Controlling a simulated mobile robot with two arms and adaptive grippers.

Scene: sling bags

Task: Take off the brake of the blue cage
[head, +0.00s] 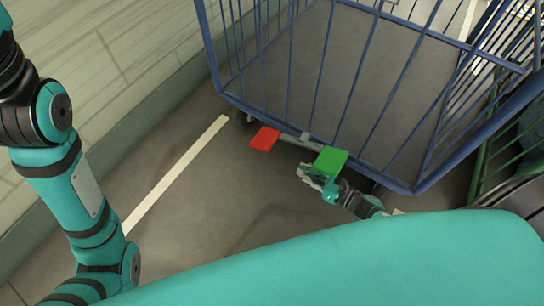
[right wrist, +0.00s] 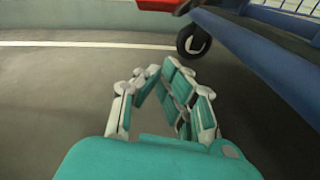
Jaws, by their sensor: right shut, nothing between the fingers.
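The blue cage (head: 350,100) stands at the top of the head view, with wire sides and a grey floor. Under its near edge are a red pedal (head: 265,139) on the left and a green pedal (head: 331,159) on the right. My right gripper (head: 308,174) is shut and empty, low beside the green pedal at its lower left. Whether it touches the pedal, I cannot tell. In the right wrist view the gripper (right wrist: 160,85) points towards a black wheel (right wrist: 193,40), with the red pedal (right wrist: 158,4) above. My left arm shows, but its gripper does not.
A pale wall (head: 80,75) runs along the left. A white line (head: 175,172) is painted on the grey floor. A green wire cage (head: 510,150) stands close at the right. The floor left of the pedals is free.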

